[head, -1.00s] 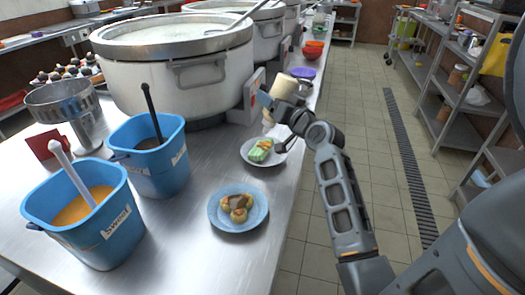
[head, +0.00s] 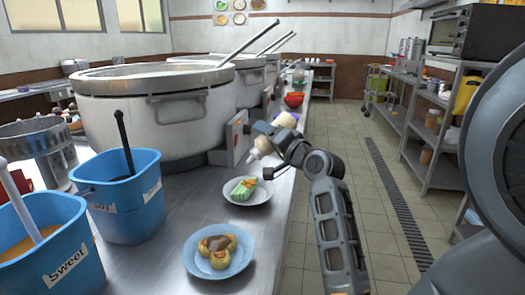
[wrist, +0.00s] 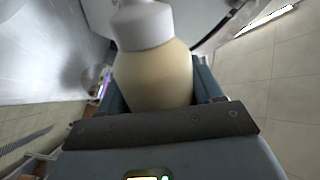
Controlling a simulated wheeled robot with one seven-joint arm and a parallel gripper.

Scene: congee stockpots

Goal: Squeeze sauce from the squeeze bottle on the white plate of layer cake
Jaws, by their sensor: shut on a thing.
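The white plate (head: 262,200) sits on the steel counter with a green layer cake (head: 243,189) that has an orange and white top. My gripper (head: 270,133) is shut on a cream squeeze bottle (head: 286,120), above and slightly right of the plate. The bottle is tipped over, with its white cap (head: 263,146) low and its nozzle pointing down and left toward the cake. The nozzle is apart from the cake, and I see no clear stream of sauce. In the wrist view, the bottle's cream body (wrist: 153,78) and white cap (wrist: 141,25) show between the fingers.
A blue plate (head: 192,262) with brown-topped food stands nearer on the counter (head: 165,250). Blue tubs (head: 140,215) with handles stand at left. A large stockpot (head: 150,115) is behind. The counter's right edge drops to a tiled floor.

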